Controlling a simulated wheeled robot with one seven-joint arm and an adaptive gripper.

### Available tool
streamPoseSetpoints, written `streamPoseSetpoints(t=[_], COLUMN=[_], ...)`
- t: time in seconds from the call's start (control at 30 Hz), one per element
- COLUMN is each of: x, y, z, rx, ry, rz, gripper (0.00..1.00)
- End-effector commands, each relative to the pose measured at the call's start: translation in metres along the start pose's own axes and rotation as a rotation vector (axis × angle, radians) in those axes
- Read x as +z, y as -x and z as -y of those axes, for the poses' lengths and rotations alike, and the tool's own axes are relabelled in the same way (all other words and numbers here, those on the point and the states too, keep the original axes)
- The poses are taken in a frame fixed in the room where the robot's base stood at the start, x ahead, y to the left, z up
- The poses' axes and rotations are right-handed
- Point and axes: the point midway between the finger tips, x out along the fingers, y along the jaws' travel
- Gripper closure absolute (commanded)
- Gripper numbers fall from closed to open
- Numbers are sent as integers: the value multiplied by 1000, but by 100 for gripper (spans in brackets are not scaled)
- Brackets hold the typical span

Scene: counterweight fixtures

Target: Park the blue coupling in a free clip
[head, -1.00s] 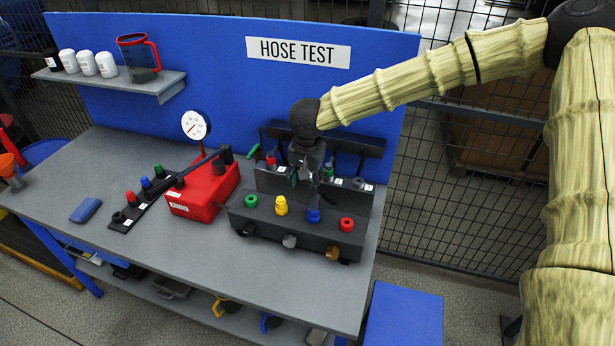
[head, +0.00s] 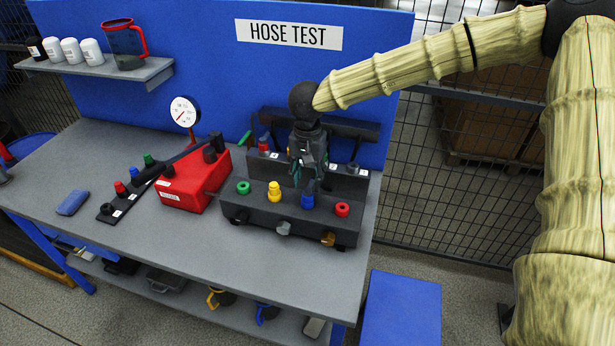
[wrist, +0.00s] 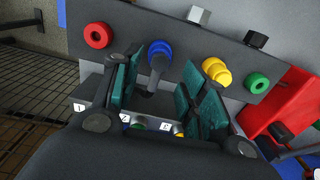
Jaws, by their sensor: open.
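The blue coupling (head: 307,201) is seated upright on the front block (head: 262,213), between a yellow coupling (head: 274,192) and a red ring (head: 342,209). My gripper (head: 308,182) is above it, pointing down. In the wrist view the blue coupling (wrist: 160,48) and its dark stem show between the spread teal fingers of my gripper (wrist: 163,92), apart from both. The clip rack (head: 292,170) stands behind the block. A red coupling (head: 264,143) is at its left end. My gripper hides its middle. Clip labels, one reading 1 (wrist: 79,107), show in the wrist view.
A green ring (head: 243,187) is at the block's left end. A red box (head: 190,185) with a gauge (head: 184,111) and black lever stands to the left. A black strip (head: 128,200) with several coloured fittings lies beyond. The bench front (head: 190,245) is clear.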

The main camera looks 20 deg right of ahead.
Motion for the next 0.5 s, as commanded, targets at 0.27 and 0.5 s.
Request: streamPoseSetpoints(t=[0.27, 0.5], x=[0, 0], y=[-28, -51], z=[0, 0], rx=[1, 1], ry=[-1, 0], rz=[1, 1], gripper=[57, 57])
